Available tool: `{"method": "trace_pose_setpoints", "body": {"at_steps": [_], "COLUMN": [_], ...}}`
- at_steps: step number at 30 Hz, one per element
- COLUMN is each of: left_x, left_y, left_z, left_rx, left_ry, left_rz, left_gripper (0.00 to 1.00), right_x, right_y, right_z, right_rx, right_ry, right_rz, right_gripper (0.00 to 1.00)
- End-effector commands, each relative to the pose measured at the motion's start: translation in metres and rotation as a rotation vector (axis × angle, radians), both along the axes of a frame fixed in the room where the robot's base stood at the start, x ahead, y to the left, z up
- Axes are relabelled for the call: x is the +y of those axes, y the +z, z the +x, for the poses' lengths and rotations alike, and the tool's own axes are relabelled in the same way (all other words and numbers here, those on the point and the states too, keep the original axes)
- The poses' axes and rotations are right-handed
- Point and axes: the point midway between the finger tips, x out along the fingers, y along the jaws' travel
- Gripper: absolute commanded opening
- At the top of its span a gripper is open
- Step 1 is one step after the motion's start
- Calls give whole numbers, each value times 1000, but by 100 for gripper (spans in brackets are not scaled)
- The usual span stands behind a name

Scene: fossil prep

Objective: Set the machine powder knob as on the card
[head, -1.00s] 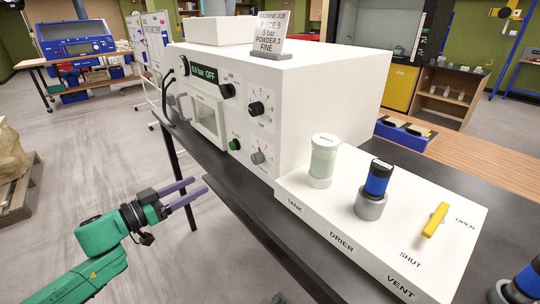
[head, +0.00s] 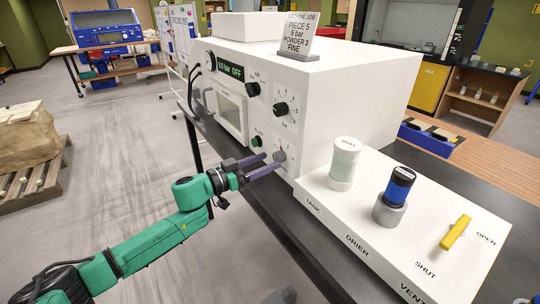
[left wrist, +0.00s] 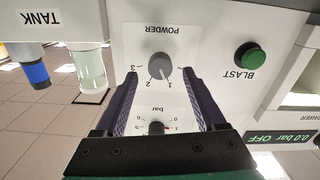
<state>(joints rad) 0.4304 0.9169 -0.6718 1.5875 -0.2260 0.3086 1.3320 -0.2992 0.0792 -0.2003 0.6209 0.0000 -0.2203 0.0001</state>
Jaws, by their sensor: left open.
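The grey powder knob (head: 279,155) is low on the front of the white machine (head: 345,100). In the left wrist view, the knob (left wrist: 160,66) appears upside down under the word POWDER, with marks 1, 2 and 3. Its pointer seems to be near the 1 side, away from 3; the exact setting is hard to tell. Contact is not visible. My right gripper is not seen.
The green blast button (head: 256,141) and black knobs (head: 281,108) are close by on the panel. The display (head: 230,71) reads 0.0 bar OFF. A white bench unit with a tank jar (head: 344,160), blue-topped drier (head: 399,187) and yellow vent lever (head: 455,231) stands right.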

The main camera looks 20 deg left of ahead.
Motion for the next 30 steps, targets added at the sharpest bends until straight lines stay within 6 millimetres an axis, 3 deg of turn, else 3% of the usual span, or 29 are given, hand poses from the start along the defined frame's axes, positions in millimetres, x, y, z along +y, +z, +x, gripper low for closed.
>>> {"method": "trace_pose_setpoints", "body": {"at_steps": [4,12,18,30], "left_x": [-12,-14,-13,-13], "left_y": [1,-1,-1,-1], "left_z": [15,16,16,16], "left_rx": [0,1,1,-32], "left_ry": [1,0,0,1], "left_rz": [0,1,1,39], "left_gripper": [72,72,0,0], "right_x": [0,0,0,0], "right_y": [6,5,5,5], "right_z": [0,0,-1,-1], "right_rx": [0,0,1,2], "right_ry": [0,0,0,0], "right_rz": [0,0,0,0], "right_gripper": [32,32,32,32]}}
